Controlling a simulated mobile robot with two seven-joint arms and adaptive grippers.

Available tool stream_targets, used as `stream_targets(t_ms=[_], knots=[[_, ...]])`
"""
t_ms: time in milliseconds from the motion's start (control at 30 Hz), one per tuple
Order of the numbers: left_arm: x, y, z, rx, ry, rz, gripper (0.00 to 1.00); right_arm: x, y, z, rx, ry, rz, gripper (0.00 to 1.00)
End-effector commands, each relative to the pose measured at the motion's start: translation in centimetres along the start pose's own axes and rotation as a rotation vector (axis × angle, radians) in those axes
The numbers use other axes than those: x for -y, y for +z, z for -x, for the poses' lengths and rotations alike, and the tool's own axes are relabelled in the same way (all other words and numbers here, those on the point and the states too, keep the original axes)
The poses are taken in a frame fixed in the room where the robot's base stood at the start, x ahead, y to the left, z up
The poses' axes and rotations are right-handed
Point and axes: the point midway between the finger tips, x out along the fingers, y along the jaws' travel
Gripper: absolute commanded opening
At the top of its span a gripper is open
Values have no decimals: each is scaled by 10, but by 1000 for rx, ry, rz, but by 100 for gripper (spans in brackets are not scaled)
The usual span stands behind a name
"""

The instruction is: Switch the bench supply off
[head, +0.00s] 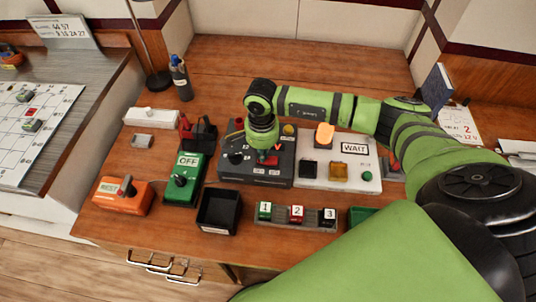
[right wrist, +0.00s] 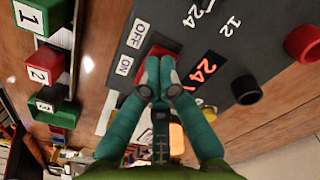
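The bench supply (head: 228,170) is a dark grey box in the middle of the bench. In the right wrist view its face (right wrist: 228,45) shows a red lit display (right wrist: 201,70) reading 24 and a red switch (right wrist: 160,52) beside OFF and ON labels. My right gripper (right wrist: 160,78) is shut and empty, with its fingertips together over the red switch and hiding part of it. I cannot tell whether they touch it. In the head view the right gripper (head: 268,153) points down onto the supply. My left gripper is not in view.
Left of the supply are a green box marked OFF (head: 184,182), an orange box (head: 121,196) and a black tray (head: 219,211). A white WAIT panel (head: 356,176) adjoins on the right. Numbered blocks (head: 297,214) stand in front. The bench behind (head: 300,65) is clear.

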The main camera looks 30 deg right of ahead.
Motion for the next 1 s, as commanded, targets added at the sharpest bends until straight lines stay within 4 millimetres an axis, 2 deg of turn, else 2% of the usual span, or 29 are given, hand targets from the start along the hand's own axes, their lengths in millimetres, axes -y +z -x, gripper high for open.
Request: stream_targets(t_ms=[267,1000], knots=[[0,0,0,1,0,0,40,-1,-1,0,-1,2,-1,0],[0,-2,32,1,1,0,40,0,0,58,-1,0,-1,0]])
